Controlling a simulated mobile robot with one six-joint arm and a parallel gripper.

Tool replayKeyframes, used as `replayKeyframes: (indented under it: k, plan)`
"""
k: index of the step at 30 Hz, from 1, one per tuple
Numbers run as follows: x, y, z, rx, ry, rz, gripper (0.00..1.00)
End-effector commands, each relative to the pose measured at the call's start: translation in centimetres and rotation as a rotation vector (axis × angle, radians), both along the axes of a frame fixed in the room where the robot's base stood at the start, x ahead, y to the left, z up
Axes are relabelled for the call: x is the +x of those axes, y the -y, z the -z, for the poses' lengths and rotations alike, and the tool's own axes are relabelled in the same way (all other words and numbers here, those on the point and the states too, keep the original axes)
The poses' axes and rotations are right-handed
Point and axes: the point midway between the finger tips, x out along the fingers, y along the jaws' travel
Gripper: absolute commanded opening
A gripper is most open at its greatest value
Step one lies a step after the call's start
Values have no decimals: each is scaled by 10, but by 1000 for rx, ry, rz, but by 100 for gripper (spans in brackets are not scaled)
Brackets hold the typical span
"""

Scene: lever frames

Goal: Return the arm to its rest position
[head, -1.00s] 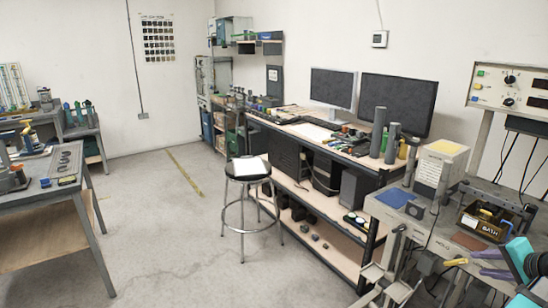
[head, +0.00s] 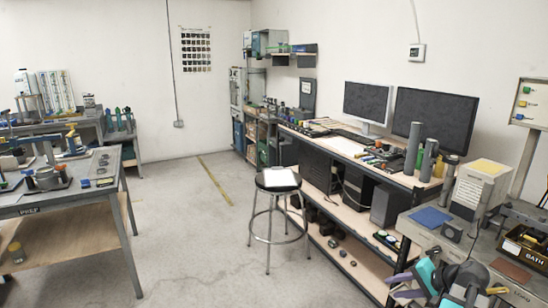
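My gripper (head: 398,286) is at the lower right of the head view, with two purple fingers pointing left and a teal and dark grey body behind them. A gap shows between the fingers, and I see nothing held in it. It is in front of the near right bench (head: 428,237), over that bench's left end in the picture; its height above the bench is hard to judge. The rest of my arm is mostly cut off by the bottom edge.
The right bench carries a box with a yellow top (head: 482,181), a blue pad (head: 430,217) and a black BATH bin (head: 526,252). A stool (head: 278,181) stands before the monitor desk. Another table (head: 60,199) is at left.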

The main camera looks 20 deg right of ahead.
Motion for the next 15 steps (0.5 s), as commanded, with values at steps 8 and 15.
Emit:
replayKeyframes:
  k: [8, 15]
  plan:
    - [52, -77, 55, 57, -68, -150, 31]
    - [81, -146, 101, 92, -138, -276, 31]
